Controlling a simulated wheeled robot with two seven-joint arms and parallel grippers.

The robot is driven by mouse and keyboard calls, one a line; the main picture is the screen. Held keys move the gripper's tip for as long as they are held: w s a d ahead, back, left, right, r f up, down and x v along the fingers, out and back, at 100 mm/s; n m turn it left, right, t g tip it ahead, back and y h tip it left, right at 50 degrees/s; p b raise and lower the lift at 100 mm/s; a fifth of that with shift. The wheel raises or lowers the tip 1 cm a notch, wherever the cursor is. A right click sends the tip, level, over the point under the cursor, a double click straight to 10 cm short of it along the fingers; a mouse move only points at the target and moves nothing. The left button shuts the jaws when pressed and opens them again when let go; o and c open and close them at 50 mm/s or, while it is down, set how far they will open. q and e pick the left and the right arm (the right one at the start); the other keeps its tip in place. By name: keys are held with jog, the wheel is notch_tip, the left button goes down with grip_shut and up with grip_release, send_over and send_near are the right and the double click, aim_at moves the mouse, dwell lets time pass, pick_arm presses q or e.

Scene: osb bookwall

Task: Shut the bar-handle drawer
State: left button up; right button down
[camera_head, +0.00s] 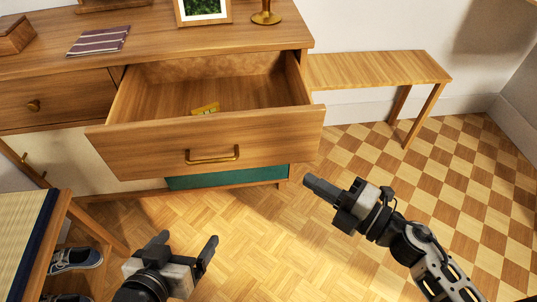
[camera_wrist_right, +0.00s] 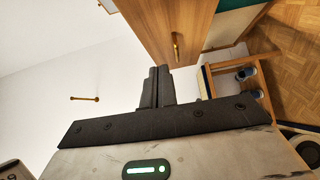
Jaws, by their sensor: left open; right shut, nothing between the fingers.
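The bar-handle drawer (camera_head: 205,145) is pulled well out of the wooden cabinet, with a brass bar handle (camera_head: 212,156) on its front. A small yellow item (camera_head: 206,108) lies inside it. The drawer front also shows in the right wrist view (camera_wrist_right: 165,22), with its handle (camera_wrist_right: 177,46) edge-on. My right gripper (camera_head: 307,182) is shut and empty, below and just right of the drawer front's right end in the head view. Its closed fingers (camera_wrist_right: 157,88) point toward the drawer front. My left gripper (camera_head: 190,240) is open and empty, low in front of the drawer.
A closed drawer with a round knob (camera_head: 34,105) is at left. The cabinet top holds a striped cloth (camera_head: 99,40), a framed picture and a brass stand. A bench (camera_head: 375,69) stands right. A mat-topped seat (camera_head: 22,235) with shoes (camera_head: 75,259) below is lower left. Floor between is clear.

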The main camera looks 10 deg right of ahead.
jog(key=f, duration=0.2)
send_near(258, 139)
jog(key=s+a+x, duration=0.1)
jog(key=x, duration=0.4)
jog(key=shift+w+b, duration=0.3)
jog(key=shift+w, duration=0.5)
jog(key=shift+w, duration=0.15)
